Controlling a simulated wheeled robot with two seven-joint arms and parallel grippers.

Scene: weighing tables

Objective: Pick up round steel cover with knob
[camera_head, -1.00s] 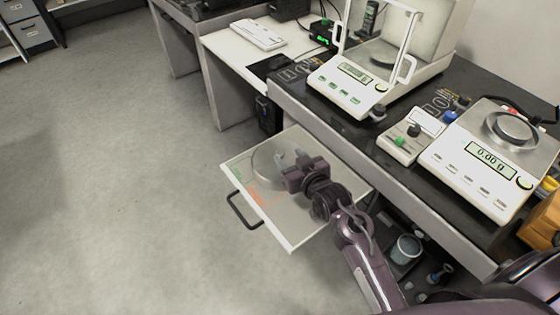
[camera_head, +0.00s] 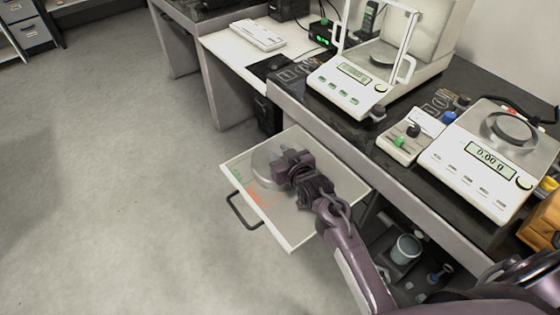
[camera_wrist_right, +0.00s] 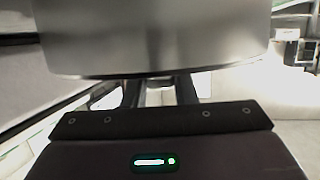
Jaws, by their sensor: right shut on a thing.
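The round steel cover (camera_head: 264,158) is at the open drawer (camera_head: 290,241), partly hidden behind my right gripper (camera_head: 283,163). In the right wrist view the cover (camera_wrist_right: 150,40) fills the top as a wide brushed-metal shape. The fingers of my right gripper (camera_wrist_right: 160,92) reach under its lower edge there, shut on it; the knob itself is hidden. I cannot tell whether the cover touches the drawer floor. My left gripper is not in view.
A balance with a glass shield (camera_head: 348,84) and a second balance (camera_head: 492,160) reading 0.00 g stand on the dark bench. A small box with knobs (camera_head: 402,141) is between them. Below the bench is a bucket (camera_head: 406,249). The floor at left is clear.

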